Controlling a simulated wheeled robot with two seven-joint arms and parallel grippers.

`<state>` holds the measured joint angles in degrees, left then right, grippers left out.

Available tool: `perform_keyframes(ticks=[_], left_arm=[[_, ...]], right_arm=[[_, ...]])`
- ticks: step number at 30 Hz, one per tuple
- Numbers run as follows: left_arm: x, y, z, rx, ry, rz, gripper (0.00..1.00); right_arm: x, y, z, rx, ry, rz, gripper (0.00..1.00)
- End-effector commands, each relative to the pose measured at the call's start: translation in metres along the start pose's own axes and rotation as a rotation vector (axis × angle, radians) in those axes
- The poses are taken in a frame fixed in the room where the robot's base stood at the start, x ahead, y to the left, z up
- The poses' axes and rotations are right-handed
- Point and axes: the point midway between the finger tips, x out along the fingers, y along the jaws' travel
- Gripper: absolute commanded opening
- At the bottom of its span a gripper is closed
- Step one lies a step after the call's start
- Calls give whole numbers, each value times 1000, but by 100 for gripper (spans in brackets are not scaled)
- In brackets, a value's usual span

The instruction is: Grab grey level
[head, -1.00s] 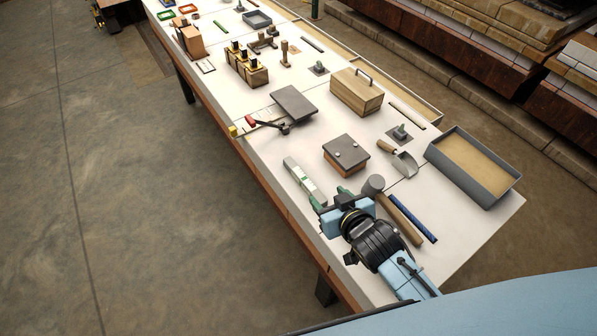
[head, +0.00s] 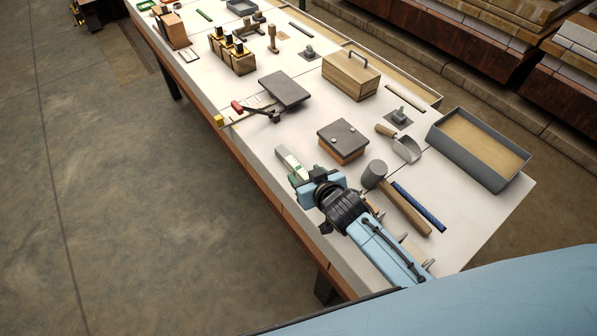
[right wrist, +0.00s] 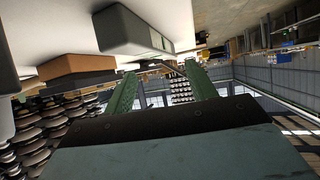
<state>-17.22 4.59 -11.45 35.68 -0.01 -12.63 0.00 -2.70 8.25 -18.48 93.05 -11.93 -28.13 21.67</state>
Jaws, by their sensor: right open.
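The grey level (head: 288,160), a pale grey bar with green vial windows, lies on the white table near its left edge. Its near end is hidden behind my right gripper (head: 304,181). It also shows in the right wrist view (right wrist: 133,30), upper left of the fingers, with the table surface at the top of that picture. My right gripper's green fingers (right wrist: 160,78) are apart with nothing between them. They are close to the level's near end; I cannot tell whether they touch it. My left gripper is out of view.
Right of the level is a grey-topped brick block (head: 343,141). A mallet (head: 400,197), a blue bar (head: 418,206) and a trowel (head: 400,143) lie further right. A clamp (head: 258,110) and grey plate (head: 284,88) are beyond. A sand tray (head: 440,155) stands at the right edge.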

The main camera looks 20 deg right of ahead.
Motion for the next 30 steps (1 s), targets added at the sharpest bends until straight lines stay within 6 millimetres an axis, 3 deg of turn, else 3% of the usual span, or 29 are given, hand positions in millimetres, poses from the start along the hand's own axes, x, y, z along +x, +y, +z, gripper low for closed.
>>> perform_keyframes(ticks=[12, 22, 30], left_arm=[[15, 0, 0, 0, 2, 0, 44], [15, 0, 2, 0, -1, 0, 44], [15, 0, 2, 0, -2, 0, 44]], right_arm=[[48, 4, 6, -1, 0, 0, 56], [53, 4, 6, -1, 0, 0, 56], [52, 4, 6, -1, -1, 0, 21]])
